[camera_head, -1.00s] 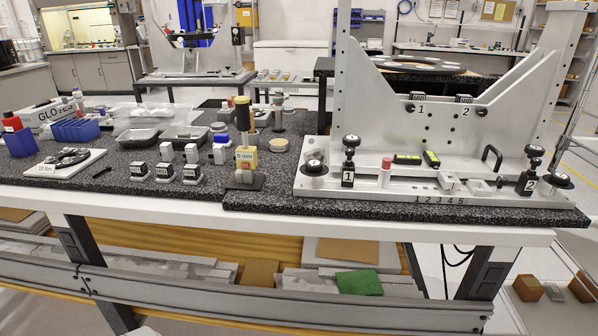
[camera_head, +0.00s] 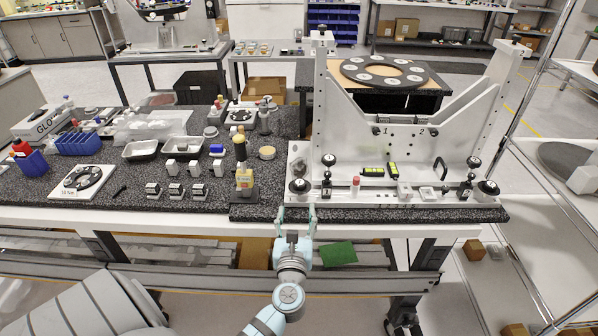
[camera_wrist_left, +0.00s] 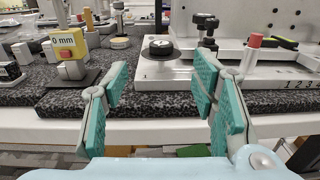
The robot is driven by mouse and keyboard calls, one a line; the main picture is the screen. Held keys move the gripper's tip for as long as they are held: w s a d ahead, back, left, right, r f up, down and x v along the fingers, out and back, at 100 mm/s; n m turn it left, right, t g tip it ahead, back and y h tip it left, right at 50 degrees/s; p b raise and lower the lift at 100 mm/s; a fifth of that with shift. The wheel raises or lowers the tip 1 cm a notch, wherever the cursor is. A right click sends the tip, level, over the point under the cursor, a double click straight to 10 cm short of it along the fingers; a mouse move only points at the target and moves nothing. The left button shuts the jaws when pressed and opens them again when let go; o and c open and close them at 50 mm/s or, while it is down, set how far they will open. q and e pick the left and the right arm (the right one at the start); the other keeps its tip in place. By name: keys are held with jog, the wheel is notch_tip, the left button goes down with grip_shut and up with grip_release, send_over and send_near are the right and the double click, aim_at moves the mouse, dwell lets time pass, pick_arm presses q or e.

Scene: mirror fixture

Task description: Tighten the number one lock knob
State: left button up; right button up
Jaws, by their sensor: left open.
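The mirror fixture (camera_head: 345,150) is a large light-metal frame standing on the bench. At its front left corner is a low black round knob with a white top label (camera_head: 299,185). It also shows in the left wrist view (camera_wrist_left: 161,47), beside a small "1" on the base plate. Just right of it stands a taller black clamp knob (camera_head: 328,160), also in the left wrist view (camera_wrist_left: 206,22). Which one is the number one lock knob is not certain. My left gripper (camera_head: 297,215) is open and empty at the bench's front edge, apart from both knobs, with the low knob between its fingers in the wrist view (camera_wrist_left: 160,85).
A yellow block marked in mm (camera_head: 244,180) stands left of the fixture. A red-topped pin (camera_head: 356,182) and a green level (camera_head: 373,171) are on the fixture's base. Matching knobs (camera_head: 488,187) are at its right end. The bench front edge (camera_head: 160,217) is clear.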

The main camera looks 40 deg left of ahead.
aim_at(299, 188)
pick_arm(q)
jog(key=x, duration=0.8)
jog(key=f+b+x, duration=0.1)
jog(key=x, duration=0.3)
jog(key=shift+w, duration=0.25)
jog(key=shift+w+a+r, duration=0.15)
jog(key=shift+w+a, duration=0.1)
jog(key=c, duration=1.2)
